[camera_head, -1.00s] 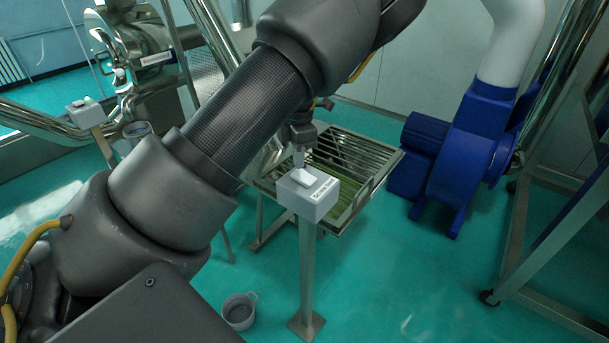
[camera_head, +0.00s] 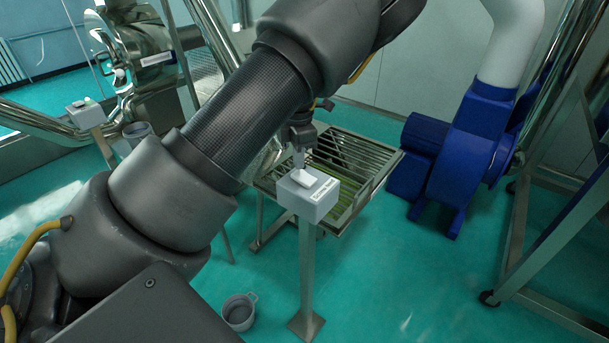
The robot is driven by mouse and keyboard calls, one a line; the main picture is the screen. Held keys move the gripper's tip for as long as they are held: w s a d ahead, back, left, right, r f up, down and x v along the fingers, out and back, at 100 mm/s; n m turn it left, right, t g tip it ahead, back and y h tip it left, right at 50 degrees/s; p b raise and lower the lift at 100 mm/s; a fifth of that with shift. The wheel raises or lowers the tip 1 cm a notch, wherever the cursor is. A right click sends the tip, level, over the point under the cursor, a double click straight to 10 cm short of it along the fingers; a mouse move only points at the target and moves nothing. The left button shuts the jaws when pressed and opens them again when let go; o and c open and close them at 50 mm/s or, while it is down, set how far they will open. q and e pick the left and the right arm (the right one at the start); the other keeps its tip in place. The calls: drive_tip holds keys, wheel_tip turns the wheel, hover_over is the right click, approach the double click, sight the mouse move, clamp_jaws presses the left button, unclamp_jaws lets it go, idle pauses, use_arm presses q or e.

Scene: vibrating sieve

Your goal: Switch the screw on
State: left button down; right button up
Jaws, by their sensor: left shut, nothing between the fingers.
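A light grey switch box (camera_head: 311,199) with a small dark-lettered label on its front stands on a metal post, right of the picture's middle. A white rocker switch (camera_head: 303,178) sits on its top face. My left gripper (camera_head: 298,163) is shut and empty, pointing down with its fingertips at the far edge of the rocker. I cannot tell whether they touch it. My left arm crosses the view from the lower left and hides what lies behind it. My right gripper is not in view.
A slatted metal tray stand (camera_head: 362,160) stands right behind the box. A blue blower (camera_head: 454,160) is at the right. A second switch box (camera_head: 86,113) stands at the far left. A grey bucket (camera_head: 239,312) sits on the green floor. The floor at front right is clear.

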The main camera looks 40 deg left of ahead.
sight(299, 172)
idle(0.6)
use_arm(q)
drive_tip(key=shift+f+b, duration=0.6)
drive_tip(key=shift+f, duration=0.4)
idle(0.3)
drive_tip(key=shift+r, duration=0.1)
wheel_tip(299, 172, up, 7)
drive_tip(key=p, duration=0.5)
drive_tip(key=shift+p, duration=0.4)
idle(0.4)
